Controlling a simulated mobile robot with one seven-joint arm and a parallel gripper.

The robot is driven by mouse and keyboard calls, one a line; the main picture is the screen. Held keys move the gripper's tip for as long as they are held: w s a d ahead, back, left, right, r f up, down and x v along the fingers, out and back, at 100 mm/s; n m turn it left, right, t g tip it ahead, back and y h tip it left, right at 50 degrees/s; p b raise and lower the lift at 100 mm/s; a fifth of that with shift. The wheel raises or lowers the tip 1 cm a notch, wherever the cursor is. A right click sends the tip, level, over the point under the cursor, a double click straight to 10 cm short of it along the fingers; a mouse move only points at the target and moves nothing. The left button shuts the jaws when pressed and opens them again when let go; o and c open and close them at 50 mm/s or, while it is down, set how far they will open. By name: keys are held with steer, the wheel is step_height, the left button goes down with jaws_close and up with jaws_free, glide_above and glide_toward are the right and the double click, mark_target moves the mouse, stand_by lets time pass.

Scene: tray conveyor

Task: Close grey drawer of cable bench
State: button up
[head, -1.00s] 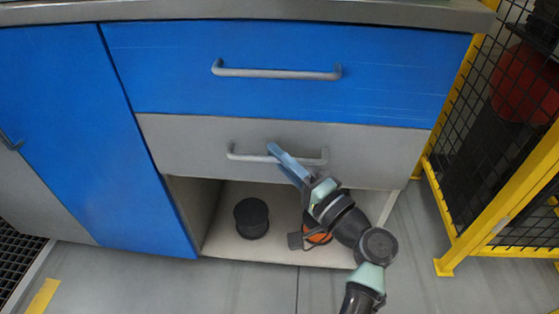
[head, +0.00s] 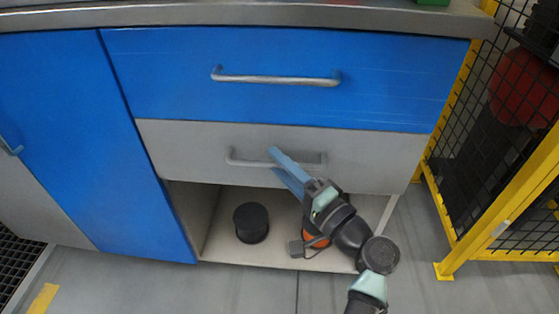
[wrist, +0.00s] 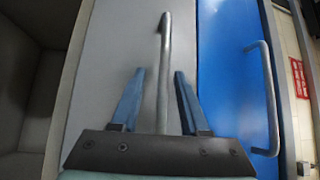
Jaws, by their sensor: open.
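The grey drawer (head: 380,161) sits below a blue drawer (head: 400,90) in the cable bench. Its front looks about level with the blue one; I cannot tell whether a small gap is left. Its grey bar handle (head: 245,161) runs across the front. My gripper (head: 278,160) is at the handle, with its blue fingers open. In the wrist view, the handle (wrist: 164,75) runs between the two open fingers (wrist: 155,95), which are apart from it or nearly so. Part of the handle is hidden behind the fingers in the head view.
An open shelf (head: 220,245) below holds a black round object (head: 251,222). A blue door (head: 90,140) is at the left. A yellow-framed mesh fence (head: 500,220) stands close on the right. Grey floor (head: 150,285) lies in front.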

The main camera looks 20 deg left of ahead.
steer(key=p+v, duration=0.3)
steer(key=v, duration=0.9)
steer(key=shift+d, duration=0.2)
steer(key=shift+s+r, duration=0.15)
